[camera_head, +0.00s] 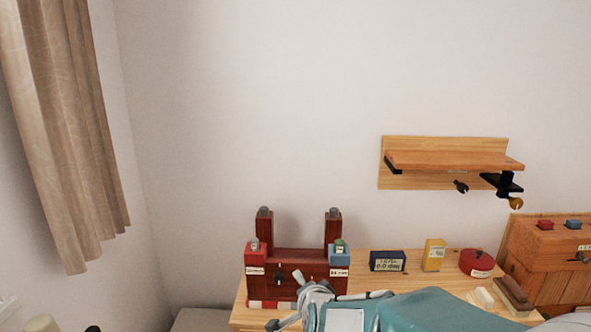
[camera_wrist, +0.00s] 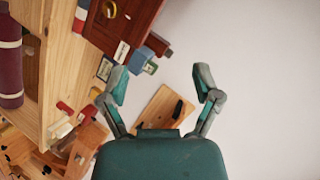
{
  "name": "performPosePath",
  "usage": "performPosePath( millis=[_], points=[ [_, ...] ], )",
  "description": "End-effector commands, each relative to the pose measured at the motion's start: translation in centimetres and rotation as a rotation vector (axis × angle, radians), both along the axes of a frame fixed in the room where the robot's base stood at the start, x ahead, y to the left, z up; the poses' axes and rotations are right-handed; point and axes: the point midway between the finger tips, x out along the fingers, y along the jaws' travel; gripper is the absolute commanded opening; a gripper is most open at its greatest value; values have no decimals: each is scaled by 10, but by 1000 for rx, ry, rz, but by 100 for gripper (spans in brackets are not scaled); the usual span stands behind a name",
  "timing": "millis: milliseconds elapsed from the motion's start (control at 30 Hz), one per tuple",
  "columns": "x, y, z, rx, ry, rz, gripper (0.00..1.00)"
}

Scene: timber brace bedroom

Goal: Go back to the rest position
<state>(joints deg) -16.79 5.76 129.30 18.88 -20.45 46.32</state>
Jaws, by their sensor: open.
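My gripper (camera_wrist: 160,76) is open in the wrist view, its two teal and grey fingers spread apart. Nothing is held between them; pale wall shows in the gap. In the head view, my teal arm rises at the bottom, in front of the table (camera_head: 243,316). It hides part of the tabletop. The dark red wooden stand (camera_head: 300,262) with two posts is just behind my arm there. It also shows tilted at the upper left of the wrist view (camera_wrist: 124,22), left of the fingers.
A red block (camera_head: 257,258) and blue block (camera_head: 339,257) are on the stand. Behind my arm are a dark blue box (camera_head: 387,261), yellow box (camera_head: 434,255) and red round container (camera_head: 477,263). A wall shelf (camera_head: 450,160) and wooden cabinet (camera_head: 550,258) are right; a curtain (camera_head: 65,130) hangs left.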

Motion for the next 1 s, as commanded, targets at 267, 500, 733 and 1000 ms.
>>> performPosePath(
  millis=[267, 500, 733, 1000],
  points=[
    [-79, -46, 40, -297, 144, 200, 82],
    [-166, -87, 53, -557, 289, 379, 82],
    [-249, -121, 52, -758, 438, 531, 82],
    [-280, -132, 48, -822, 503, 595, 82]
  ],
)
